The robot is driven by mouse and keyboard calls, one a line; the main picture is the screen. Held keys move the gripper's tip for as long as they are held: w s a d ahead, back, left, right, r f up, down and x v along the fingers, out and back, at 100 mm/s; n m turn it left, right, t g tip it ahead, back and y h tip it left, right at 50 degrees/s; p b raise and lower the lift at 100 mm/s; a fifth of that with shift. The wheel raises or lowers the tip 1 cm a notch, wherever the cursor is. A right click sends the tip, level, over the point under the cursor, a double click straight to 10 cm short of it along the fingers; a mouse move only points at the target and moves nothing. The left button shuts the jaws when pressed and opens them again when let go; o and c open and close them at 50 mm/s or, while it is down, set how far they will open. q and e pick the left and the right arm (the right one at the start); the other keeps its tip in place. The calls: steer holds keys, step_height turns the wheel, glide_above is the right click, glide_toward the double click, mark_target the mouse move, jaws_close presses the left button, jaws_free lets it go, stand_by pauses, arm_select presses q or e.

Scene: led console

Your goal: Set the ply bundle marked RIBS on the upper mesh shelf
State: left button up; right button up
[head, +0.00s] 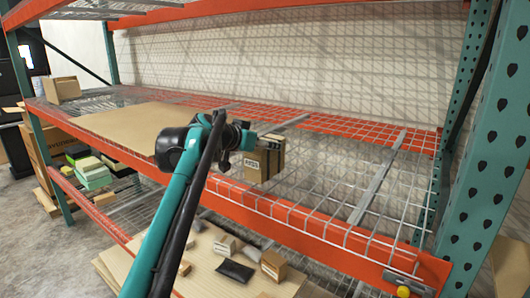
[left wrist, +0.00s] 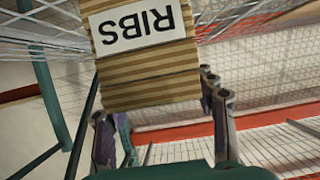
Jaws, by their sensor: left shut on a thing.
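The ply bundle marked RIBS (head: 267,158) is a small block of striped layers with a white label. My left gripper (head: 246,150) is shut on it and holds it at the front part of the mesh shelf (head: 335,178). I cannot tell whether its underside touches the mesh. In the left wrist view the bundle (left wrist: 148,80) is between the fingers, its RIBS label upside down. The gripper's fingers (left wrist: 162,108) show at either side of its lower end. The far faces of the bundle are hidden. My right gripper is in neither view.
A brown board (head: 130,125) covers the shelf's left part, with a cardboard box (head: 62,89) at its far left end. The orange front beam (head: 300,228) and teal right upright (head: 490,150) bound the shelf. Mesh right of the bundle is clear. Several small items lie on the lower board (head: 205,270).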

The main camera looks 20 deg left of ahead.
arm_select(q)
step_height(320, 180, down, 2)
steer(key=shift+s+f, duration=0.1)
steer(key=shift+s, duration=0.05)
steer(key=shift+w+f, duration=0.25)
steer(key=shift+f, duration=0.25)
steer(key=shift+s, duration=0.1)
steer(key=o, duration=1.7)
